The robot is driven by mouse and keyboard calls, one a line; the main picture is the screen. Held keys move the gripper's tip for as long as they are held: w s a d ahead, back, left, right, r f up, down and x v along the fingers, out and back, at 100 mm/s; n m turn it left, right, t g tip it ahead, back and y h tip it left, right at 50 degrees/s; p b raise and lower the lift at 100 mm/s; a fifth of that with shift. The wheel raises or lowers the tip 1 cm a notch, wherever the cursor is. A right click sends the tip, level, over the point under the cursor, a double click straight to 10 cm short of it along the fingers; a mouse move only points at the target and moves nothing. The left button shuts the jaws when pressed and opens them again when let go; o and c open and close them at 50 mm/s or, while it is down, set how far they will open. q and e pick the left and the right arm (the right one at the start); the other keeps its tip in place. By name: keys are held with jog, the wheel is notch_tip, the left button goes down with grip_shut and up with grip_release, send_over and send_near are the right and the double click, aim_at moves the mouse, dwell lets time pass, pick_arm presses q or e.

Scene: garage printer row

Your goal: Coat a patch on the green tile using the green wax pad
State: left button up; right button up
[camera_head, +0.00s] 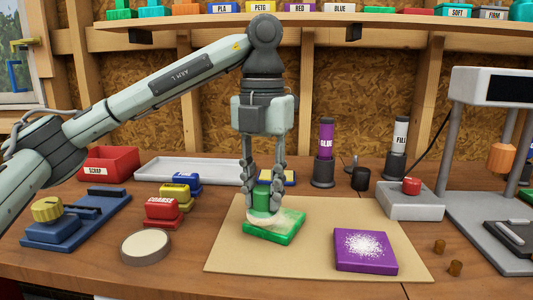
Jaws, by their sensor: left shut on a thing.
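The green tile (262,236) lies on a tan board (232,258). My left gripper (263,190) points straight down over it, shut on the green wax pad (262,203) by its green upper part. The pad's pale underside appears to rest on the tile's upper left part, though exact contact is hard to tell. A pale whitish area shows on the tile beside the pad; part of the surface is hidden under it. My right gripper is not in view.
A purple tile (365,262) with white specks lies at the board's right. A round pale-topped disc (146,247) and red (161,212) and yellow blocks stand left. Behind are a grey tray (190,167) and a purple glue bottle (326,140). A grey frame stands right.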

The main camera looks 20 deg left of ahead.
pick_arm(q)
jog(key=shift+r, duration=2.9)
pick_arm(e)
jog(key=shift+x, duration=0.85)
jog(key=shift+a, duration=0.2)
